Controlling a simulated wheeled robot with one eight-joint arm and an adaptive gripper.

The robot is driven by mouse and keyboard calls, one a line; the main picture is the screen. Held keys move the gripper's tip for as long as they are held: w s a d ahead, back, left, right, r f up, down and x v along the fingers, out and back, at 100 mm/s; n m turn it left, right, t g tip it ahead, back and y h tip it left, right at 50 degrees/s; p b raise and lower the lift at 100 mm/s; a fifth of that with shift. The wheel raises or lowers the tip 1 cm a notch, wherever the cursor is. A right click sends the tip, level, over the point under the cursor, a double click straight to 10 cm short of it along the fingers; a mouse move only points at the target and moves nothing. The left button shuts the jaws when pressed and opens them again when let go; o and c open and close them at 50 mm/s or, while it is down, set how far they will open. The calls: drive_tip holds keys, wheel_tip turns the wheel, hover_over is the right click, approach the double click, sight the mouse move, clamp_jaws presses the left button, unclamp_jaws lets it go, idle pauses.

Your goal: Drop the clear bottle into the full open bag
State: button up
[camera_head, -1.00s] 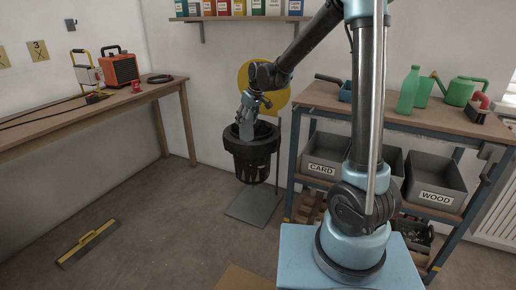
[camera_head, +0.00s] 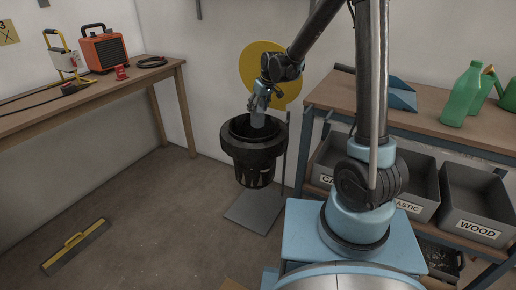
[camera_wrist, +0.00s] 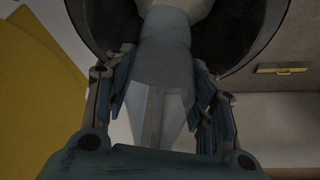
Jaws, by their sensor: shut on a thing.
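My gripper (camera_head: 260,101) is shut on the clear bottle (camera_head: 258,119), just above the mouth of a black open bag (camera_head: 252,163) on a stand. The bottle looks pale grey and points down, its lower end at or inside the rim. In the wrist view, the bottle (camera_wrist: 166,62) sits between the two fingers of my gripper (camera_wrist: 168,92). The bag's dark rim (camera_wrist: 262,45) curves around it on both sides. The bag's contents are mostly hidden; a pale shape beyond the bottle cannot be told apart clearly.
A round yellow panel (camera_head: 262,65) stands behind the bag. A workbench with labelled grey bins (camera_head: 473,205) is at right; a wooden table (camera_head: 150,78) with an orange heater (camera_head: 104,50) is at left. A floor squeegee (camera_head: 75,246) lies on the open floor.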

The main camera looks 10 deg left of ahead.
drive_tip(key=shift+w+d+f, duration=0.1)
drive_tip(key=shift+w+f, duration=0.25)
drive_tip(key=shift+f, duration=2.95)
drive_tip(key=shift+s, duration=0.1)
drive_tip(key=o, duration=1)
drive_tip(key=shift+v, duration=5.9)
